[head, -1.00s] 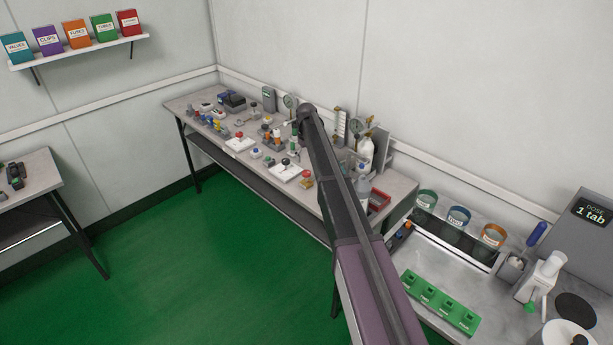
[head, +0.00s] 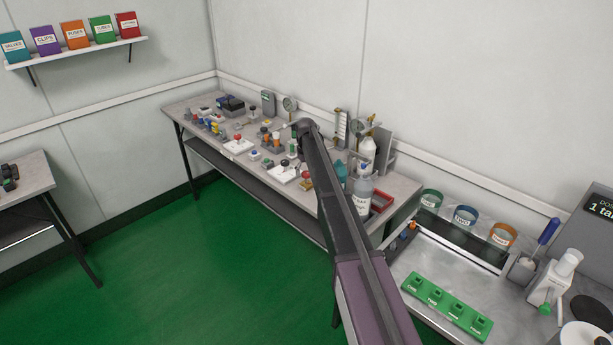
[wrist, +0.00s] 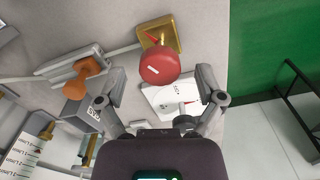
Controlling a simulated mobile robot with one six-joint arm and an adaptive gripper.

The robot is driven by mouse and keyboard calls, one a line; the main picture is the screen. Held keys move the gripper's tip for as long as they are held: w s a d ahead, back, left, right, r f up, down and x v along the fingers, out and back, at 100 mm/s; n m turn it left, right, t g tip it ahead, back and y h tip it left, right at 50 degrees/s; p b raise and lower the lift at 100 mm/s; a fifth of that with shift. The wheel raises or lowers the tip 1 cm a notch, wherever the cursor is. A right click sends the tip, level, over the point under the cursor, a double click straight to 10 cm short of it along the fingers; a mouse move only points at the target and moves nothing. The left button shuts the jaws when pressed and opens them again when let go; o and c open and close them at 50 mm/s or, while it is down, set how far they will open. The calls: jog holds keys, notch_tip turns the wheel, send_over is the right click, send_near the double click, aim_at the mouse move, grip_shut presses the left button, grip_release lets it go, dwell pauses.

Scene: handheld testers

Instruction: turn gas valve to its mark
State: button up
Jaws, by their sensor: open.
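In the wrist view a round red knob (wrist: 160,66) with a short white line on its face sits on a brass body (wrist: 172,28) with a small red pointer. An orange-brown knob (wrist: 78,82) on a grey fitting lies to its left; no readable label shows which is the gas valve. The red knob also shows near the bench's front edge in the head view (head: 306,181). My gripper (wrist: 158,92) is open and empty, its fingers spread below the red knob in the picture, not closed around it. In the head view my arm hides the gripper.
A white panel with a dark knob (wrist: 186,104) lies partly behind the right finger. A grey labelled block (wrist: 86,110) is beside the left finger. The long bench (head: 190,103) is crowded with testers and bottles. The green floor (head: 220,270) is clear.

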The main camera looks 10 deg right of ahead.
jog(key=shift+f, duration=0.15)
jog(key=c, duration=1.2)
jog(key=shift+o, duration=0.2)
jog(key=shift+n, duration=0.4)
jog(key=n, duration=1.1)
jog(key=shift+s, duration=0.1)
